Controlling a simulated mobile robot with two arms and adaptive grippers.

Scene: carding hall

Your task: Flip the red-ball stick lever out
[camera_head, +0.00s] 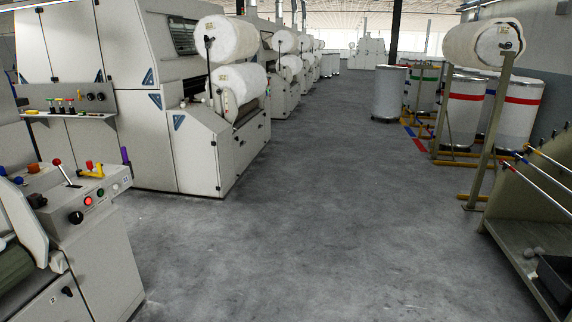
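A stick lever with a red ball (57,162) stands on the control panel of the near machine at the left. The panel (105,187) is the light grey top of a cabinet marked 2. Neither of my grippers shows in this view.
Beside the lever are a red handle (89,165), a yellow handle (94,171), a black knob (76,217) and red and green buttons. The grey floor (320,220) is clear through the middle. A rack (545,200) with rods stands at the right.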

